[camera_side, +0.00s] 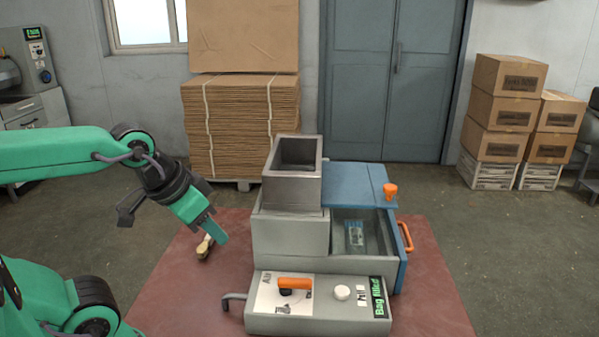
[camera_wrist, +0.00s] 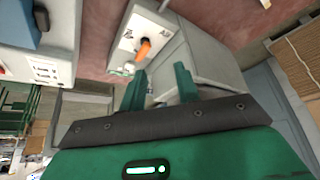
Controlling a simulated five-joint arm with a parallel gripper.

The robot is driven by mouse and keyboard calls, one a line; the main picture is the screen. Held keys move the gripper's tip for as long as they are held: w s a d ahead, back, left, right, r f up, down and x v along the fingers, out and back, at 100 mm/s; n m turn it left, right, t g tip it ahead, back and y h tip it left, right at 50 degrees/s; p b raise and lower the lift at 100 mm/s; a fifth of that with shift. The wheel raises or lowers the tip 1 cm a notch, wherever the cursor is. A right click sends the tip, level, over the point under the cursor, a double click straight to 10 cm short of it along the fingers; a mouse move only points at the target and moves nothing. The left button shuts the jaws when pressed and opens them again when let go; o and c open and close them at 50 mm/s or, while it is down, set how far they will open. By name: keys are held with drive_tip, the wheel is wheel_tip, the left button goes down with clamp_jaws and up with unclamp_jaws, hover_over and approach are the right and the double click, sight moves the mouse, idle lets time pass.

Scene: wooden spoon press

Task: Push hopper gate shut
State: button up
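The grey hopper (camera_side: 291,185) stands on top of the bag-filling machine in the side view. A flat blue plate with an orange knob (camera_side: 390,190) extends to the right of the hopper's lower part; it looks like the hopper gate (camera_side: 350,181), pulled out. My gripper (camera_side: 217,236) is left of the machine, tilted down, apart from it and from the gate. The wrist view shows its two green fingers (camera_wrist: 158,72) apart with nothing held between them. The gate cannot be made out in the wrist view.
A blue-fronted drawer (camera_side: 400,268) with an orange handle (camera_side: 406,235) holds a packet (camera_side: 355,236). The control box (camera_side: 325,310) with an orange lever (camera_side: 294,282) stands in front; its lever shows in the wrist view (camera_wrist: 142,49). A small pale object (camera_side: 204,248) lies beside my gripper.

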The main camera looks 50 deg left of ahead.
drive_tip(key=shift+w+r, duration=0.4)
clamp_jaws()
drive_tip(key=w+d+r+m, duration=0.1)
drive_tip(key=w+d+r, duration=0.1)
drive_tip(key=w+r, duration=0.65)
drive_tip(key=w+d+r+m, duration=0.15)
drive_tip(key=w+r, duration=0.35)
drive_tip(key=w, duration=0.7)
drive_tip(key=w+d+f, duration=0.2)
drive_tip(key=w+d, duration=0.1)
drive_tip(key=w, duration=0.7)
drive_tip(key=w+d+f+m+g, duration=0.1)
drive_tip(key=w+d, duration=0.3)
drive_tip(key=w, duration=0.5)
drive_tip(key=shift+w+d+f+g+h, duration=0.3)
drive_tip(key=shift+w+f, duration=0.05)
drive_tip(key=shift+f, duration=0.3)
